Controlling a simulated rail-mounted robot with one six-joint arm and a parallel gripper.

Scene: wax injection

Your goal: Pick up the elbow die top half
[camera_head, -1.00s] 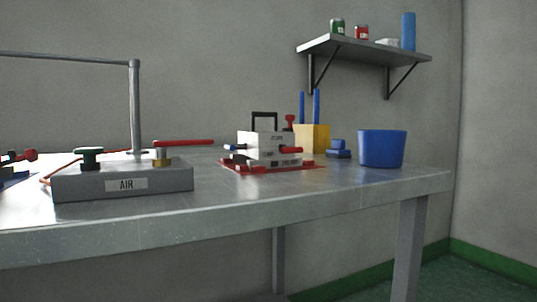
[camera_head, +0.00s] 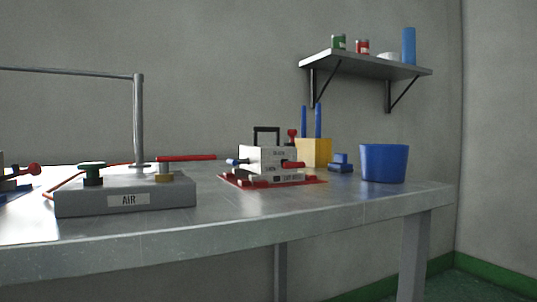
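A light grey block-shaped die (camera_head: 268,158) stands on a red base plate (camera_head: 230,181) near the middle of the table. It has a black handle on top, red knobs at the right and a blue-tipped pin at the left. A seam line suggests an upper part resting on a lower part, and small lettering on its front is too small to read surely. I cannot confirm that this is the elbow die. My gripper is not in view.
The metal table (camera_head: 330,205) carries an AIR box (camera_head: 80,203) with valves and a tall pipe (camera_head: 138,120). A yellow block (camera_head: 314,153), small blue blocks (camera_head: 341,166) and a blue bucket (camera_head: 384,163) stand to the right. A wall shelf (camera_head: 365,67) holds cans.

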